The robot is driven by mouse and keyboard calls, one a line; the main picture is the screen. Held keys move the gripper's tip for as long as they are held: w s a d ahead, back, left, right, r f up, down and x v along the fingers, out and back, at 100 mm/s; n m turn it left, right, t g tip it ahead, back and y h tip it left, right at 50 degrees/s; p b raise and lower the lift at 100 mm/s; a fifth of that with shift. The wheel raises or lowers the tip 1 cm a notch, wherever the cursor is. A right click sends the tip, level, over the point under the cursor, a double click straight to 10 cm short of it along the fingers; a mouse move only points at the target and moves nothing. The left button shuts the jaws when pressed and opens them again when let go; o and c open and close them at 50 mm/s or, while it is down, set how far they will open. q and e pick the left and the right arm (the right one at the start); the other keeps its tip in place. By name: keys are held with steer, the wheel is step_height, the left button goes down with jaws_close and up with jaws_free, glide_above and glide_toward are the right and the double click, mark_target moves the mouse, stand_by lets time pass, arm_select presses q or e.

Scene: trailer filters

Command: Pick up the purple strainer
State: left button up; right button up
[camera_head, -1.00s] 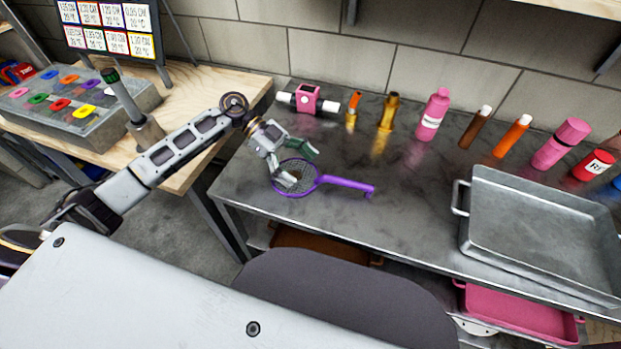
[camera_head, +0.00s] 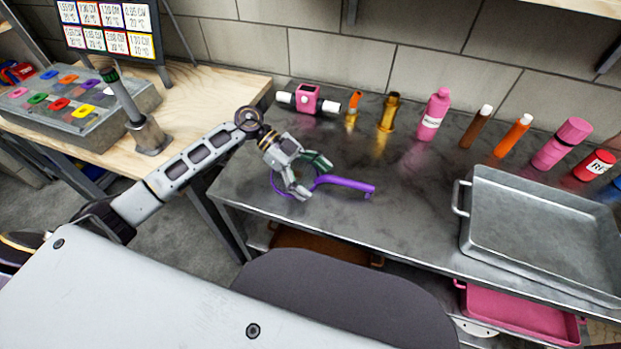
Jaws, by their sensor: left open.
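The purple strainer (camera_head: 345,184) lies on the dark metal table (camera_head: 400,230). Its handle points right and ends in a small hook. Its round mesh head is mostly hidden behind my left gripper (camera_head: 312,179). My left gripper is open, with one finger toward the front and one toward the back. The fingers are over the strainer, near where the head meets the handle. I cannot tell whether they touch it. My right gripper is not in view.
A grey metal tray (camera_head: 545,235) stands at the right of the table. A pink device (camera_head: 307,98), brass fittings (camera_head: 388,113), a pink bottle (camera_head: 433,114) and several tubes line the back. A dark chair back (camera_head: 345,300) is at the front edge. The table right of the handle is clear.

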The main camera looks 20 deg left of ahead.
arm_select(q)
steer(key=c, duration=1.2)
steer(key=shift+s+f, duration=0.1)
steer(key=shift+f, duration=0.1)
jaws_close()
